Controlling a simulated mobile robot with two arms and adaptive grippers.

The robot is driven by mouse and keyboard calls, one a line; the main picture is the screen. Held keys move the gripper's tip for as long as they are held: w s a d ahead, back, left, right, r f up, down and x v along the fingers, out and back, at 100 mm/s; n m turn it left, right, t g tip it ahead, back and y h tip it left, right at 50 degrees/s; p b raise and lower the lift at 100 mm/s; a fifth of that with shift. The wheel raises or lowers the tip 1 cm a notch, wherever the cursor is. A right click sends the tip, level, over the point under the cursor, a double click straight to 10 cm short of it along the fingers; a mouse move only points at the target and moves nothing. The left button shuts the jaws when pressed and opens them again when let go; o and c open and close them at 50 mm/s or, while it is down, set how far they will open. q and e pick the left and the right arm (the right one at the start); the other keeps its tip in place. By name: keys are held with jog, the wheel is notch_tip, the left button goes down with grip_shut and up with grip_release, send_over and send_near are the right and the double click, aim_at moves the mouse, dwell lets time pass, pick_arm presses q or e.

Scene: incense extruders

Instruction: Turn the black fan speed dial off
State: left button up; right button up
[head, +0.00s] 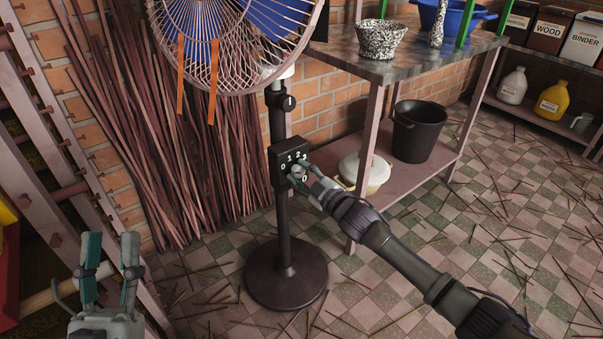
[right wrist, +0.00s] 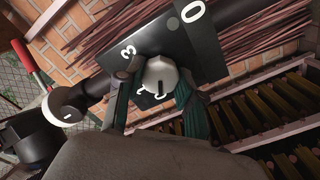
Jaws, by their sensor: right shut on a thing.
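The fan's control box (head: 281,163) is black with white numerals and sits partway up the fan's dark post. Its dial (right wrist: 158,75) looks pale grey with a dark pointer mark, not black, in the right wrist view. My right gripper (right wrist: 157,88) is shut on the dial, with one teal finger on each side of it; it also shows in the head view (head: 304,177). The fingers hide parts of the dial and some numerals. My left gripper (head: 111,252) is open and empty at the lower left, well away from the fan.
The fan's caged head (head: 205,50) with orange ribbons is above the box, and its round base (head: 286,275) stands on the tiled floor. Bundled sticks (head: 150,130) lean on the brick wall behind. A shelf table (head: 385,62) with a black bucket (head: 417,130) stands at right.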

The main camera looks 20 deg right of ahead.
jog(key=o, duration=1.1)
jog(key=shift+o, duration=0.2)
jog(key=shift+s, duration=0.15)
jog(key=v, duration=1.1)
jog(key=shift+s+d, duration=0.15)
jog(key=shift+s, duration=0.25)
